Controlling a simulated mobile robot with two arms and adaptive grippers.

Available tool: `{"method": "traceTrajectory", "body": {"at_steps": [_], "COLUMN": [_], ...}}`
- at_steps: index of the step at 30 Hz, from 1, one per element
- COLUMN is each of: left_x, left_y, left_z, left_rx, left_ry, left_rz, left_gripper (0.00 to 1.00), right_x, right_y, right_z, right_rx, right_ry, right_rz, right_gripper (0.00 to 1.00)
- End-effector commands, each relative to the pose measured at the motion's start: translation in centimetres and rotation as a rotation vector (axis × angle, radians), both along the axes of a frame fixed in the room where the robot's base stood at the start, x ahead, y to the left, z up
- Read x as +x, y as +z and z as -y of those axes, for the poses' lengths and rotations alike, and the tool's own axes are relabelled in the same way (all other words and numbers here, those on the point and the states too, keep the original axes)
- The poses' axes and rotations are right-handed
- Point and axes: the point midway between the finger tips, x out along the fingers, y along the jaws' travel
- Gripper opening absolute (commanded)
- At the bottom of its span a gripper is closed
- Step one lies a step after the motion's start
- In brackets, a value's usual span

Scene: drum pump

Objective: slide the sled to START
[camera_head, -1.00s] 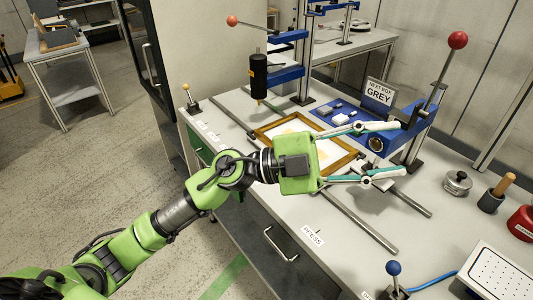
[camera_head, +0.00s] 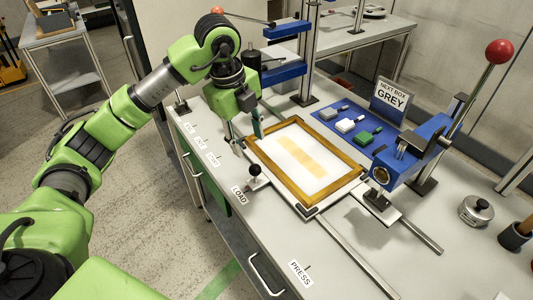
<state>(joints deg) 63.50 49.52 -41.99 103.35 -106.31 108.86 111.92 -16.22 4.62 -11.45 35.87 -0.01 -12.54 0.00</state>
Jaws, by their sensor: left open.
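The sled (camera_head: 312,208) is a pale plate on two metal rails, carrying a wooden frame (camera_head: 350,182) with a white mesh and a yellowish patch. A short handle with a black knob (camera_head: 254,170) stands at its near left, by the LOAD label (camera_head: 239,196). Several smaller labels (camera_head: 201,143) run further up the bench edge; I cannot read START on any. My left gripper (camera_head: 247,136) points down, open and empty, at the frame's left corner, just behind the knob. I cannot tell whether it touches anything. My right gripper is not in view.
A blue mat (camera_head: 328,124) with several small tools lies behind the frame, beside a NEXT BOX GREY sign (camera_head: 391,94). A blue press with a red-knobbed lever (camera_head: 499,52) stands at the right. The rails are bare toward the PRESS label (camera_head: 300,273).

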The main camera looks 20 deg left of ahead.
Motion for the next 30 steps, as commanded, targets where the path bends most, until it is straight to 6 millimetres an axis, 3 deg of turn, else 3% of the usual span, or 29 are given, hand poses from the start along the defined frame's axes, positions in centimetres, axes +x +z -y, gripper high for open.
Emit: {"method": "traceTrajectory", "body": {"at_steps": [3, 5, 12, 15, 18, 25, 30], "left_x": [0.0, 0.0, 0.7, 1.1, 1.4, 2.0, 2.2], "left_y": [-0.2, -0.8, -5.1, -7.2, -9.2, -12.5, -13.4], "left_z": [-0.5, -0.5, -0.1, 0.0, 0.2, 0.4, 0.5], "left_rx": [0.012, 0.014, 0.012, 0.012, 0.011, 0.01, 0.011], "left_ry": [0.013, 0.014, 0.012, 0.012, 0.011, 0.009, 0.01], "left_rz": [-0.004, -0.007, -0.01, -0.01, -0.008, -0.005, -0.003], "left_gripper": [0.41, 0.41, 0.41, 0.41, 0.41, 0.41, 0.41], "right_x": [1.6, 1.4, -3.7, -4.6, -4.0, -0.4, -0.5], "right_y": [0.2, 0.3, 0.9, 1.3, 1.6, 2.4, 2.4], "right_z": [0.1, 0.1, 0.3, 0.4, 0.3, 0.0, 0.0], "right_rx": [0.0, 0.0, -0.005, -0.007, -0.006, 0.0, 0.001], "right_ry": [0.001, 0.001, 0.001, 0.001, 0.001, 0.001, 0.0], "right_rz": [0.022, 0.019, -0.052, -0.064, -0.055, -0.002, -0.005], "right_gripper": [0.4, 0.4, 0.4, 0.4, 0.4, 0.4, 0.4]}}
